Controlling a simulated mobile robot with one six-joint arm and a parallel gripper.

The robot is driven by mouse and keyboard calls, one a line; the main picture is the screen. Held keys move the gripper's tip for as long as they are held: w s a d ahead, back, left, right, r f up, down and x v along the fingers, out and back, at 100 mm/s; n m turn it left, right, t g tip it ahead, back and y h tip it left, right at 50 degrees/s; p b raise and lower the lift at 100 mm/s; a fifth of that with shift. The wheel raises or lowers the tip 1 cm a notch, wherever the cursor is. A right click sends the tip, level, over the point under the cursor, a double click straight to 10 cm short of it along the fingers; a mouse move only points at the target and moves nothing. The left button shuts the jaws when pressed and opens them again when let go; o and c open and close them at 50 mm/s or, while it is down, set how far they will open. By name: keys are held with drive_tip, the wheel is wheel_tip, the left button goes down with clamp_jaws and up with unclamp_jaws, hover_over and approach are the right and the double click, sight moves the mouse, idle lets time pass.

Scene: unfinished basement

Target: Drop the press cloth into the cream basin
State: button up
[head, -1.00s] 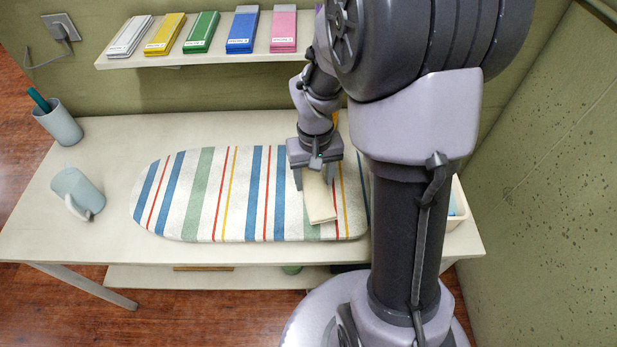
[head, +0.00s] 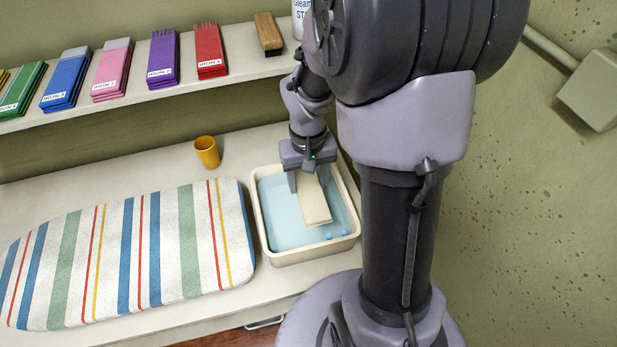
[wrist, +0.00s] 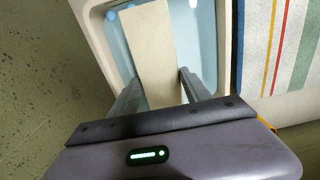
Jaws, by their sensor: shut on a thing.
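The press cloth (head: 313,202) is a flat cream folded strip. My gripper (head: 308,184) is shut on one end of it, and the cloth hangs tilted from the fingers. The cream basin (head: 265,255) stands on the table right of the ironing board, with pale blue inside and small blue balls near its front right. In the head view the cloth appears over the basin's inside; whether it touches the bottom I cannot tell. In the wrist view the cloth (wrist: 155,55) lies between my two fingers (wrist: 160,92), with the basin (wrist: 95,40) around it.
The striped ironing board (head: 130,255) lies left of the basin. A yellow cup (head: 207,152) stands behind, between them. A shelf (head: 130,98) above the table holds colored stacks, a wooden brush (head: 268,34) and a white bottle (head: 300,15). The green wall is at the right.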

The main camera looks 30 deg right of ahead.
sight(308, 185)
wheel_tip(308, 185, down, 4)
drive_tip(key=shift+r+b, duration=0.2)
drive_tip(key=shift+b, duration=0.85)
drive_tip(key=shift+r, duration=0.1)
drive_tip(key=o, duration=1.4)
wheel_tip(308, 185, up, 18)
drive_tip(key=p, duration=0.7)
drive_tip(key=shift+f+p, duration=0.25)
drive_tip(key=shift+p, duration=0.15)
drive_tip(key=s+a+r+t+y+b, duration=0.1)
drive_tip(key=s+a+r+t+b, duration=0.1)
drive_tip(key=s+a, duration=0.3)
drive_tip(key=s+a+r+t+y+b, duration=0.1)
drive_tip(key=s+a+r+t+b, duration=0.1)
drive_tip(key=s+a, duration=0.4)
drive_tip(key=a+t, duration=0.1)
drive_tip(key=a, duration=0.2)
drive_tip(key=shift+s+a+r+m+t, duration=0.2)
drive_tip(key=shift+a+r+m+t, duration=0.05)
drive_tip(key=shift+r+m+t, duration=0.15)
